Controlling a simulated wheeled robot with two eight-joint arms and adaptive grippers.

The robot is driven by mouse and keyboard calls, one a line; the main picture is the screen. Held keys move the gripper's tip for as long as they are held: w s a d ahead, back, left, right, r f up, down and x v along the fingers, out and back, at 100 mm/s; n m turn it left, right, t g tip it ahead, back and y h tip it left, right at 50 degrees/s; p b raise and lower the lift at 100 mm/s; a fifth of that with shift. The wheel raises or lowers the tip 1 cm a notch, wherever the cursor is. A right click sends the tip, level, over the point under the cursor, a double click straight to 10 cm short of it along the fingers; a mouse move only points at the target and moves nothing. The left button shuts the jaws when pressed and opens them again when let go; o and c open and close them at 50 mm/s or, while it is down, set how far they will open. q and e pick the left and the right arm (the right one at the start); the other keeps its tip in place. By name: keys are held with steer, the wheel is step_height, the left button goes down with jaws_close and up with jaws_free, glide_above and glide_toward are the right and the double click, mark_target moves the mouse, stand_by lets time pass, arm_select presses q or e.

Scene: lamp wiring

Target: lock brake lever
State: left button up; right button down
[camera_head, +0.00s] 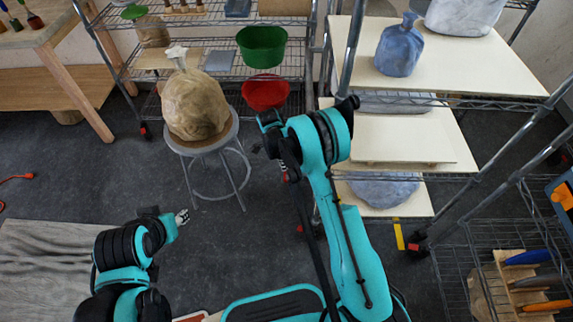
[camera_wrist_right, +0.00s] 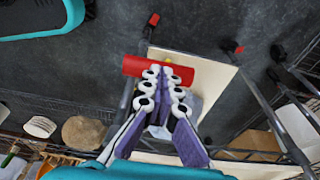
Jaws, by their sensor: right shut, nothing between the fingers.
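My right gripper (camera_wrist_right: 166,74) is shut and empty, its fingertips together at a red bar (camera_wrist_right: 135,66) in the right wrist view. The bar may be a brake lever; I cannot tell whether the fingertips touch it. In the head view the right gripper (camera_head: 285,172) hangs in front of the shelf rack, partly hidden by its own arm. Smaller red caster levers (camera_wrist_right: 153,19) and (camera_wrist_right: 237,48) show on the floor. In the head view a red caster lever (camera_head: 411,247) sits at the rack's foot. My left gripper (camera_head: 183,216) is over the floor at left, too small to read.
A stool (camera_head: 203,146) with a wrapped bundle (camera_head: 194,103) stands left of the right arm. A rack with pale boards (camera_head: 405,138) rises at the right, and a wire basket with tools (camera_head: 455,270) stands at lower right.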

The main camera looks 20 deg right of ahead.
arm_select(q)
steer(key=shift+f+b, duration=0.85)
steer(key=shift+f, duration=0.2)
arm_select(e)
step_height(320, 180, down, 10)
steer(key=a, duration=0.1)
steer(key=shift+w+a, duration=0.25)
steer(key=shift+a, duration=0.1)
steer(key=shift+r, duration=0.1)
stand_by(0.9)
